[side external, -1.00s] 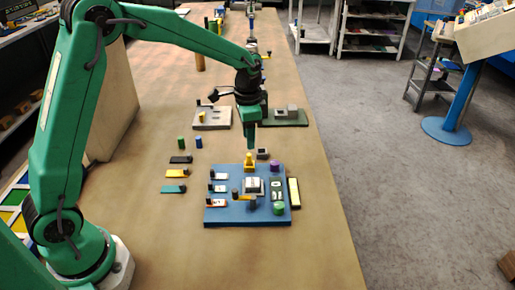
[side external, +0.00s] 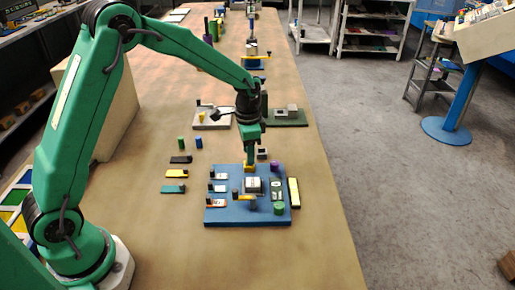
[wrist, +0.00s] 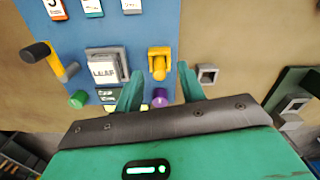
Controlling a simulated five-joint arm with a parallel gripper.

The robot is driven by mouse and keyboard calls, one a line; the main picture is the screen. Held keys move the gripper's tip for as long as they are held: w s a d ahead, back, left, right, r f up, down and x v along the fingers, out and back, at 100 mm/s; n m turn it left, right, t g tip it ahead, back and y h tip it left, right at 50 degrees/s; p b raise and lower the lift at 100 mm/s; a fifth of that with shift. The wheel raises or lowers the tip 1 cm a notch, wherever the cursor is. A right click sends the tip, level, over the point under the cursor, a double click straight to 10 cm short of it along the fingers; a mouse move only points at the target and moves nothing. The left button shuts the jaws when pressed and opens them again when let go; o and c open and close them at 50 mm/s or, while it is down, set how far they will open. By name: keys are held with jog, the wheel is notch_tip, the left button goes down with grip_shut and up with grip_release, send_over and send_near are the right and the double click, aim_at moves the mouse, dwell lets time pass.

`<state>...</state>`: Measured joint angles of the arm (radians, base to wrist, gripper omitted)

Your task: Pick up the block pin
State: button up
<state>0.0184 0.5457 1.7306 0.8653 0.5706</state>
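A yellow piece (wrist: 159,62), which I take to be the block pin with its holder, stands on the blue board (side external: 222,217) near its far edge. It has a rounded upright part in a square yellow frame. In the side view my gripper (side external: 250,162) points down right over it and hides most of it. In the wrist view my gripper (wrist: 158,80) has its two green fingers apart. The yellow piece shows between and just beyond their tips, with clear gaps on both sides. Depth and contact are hard to tell.
Close by on the board are a purple cylinder (side external: 276,166), a white-topped grey block (side external: 253,186), a green cylinder (side external: 279,208) and a dark-knobbed lever (wrist: 45,55). A small grey square socket (wrist: 207,74) lies just off the board.

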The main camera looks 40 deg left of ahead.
jog(key=shift+f, duration=1)
grip_shut()
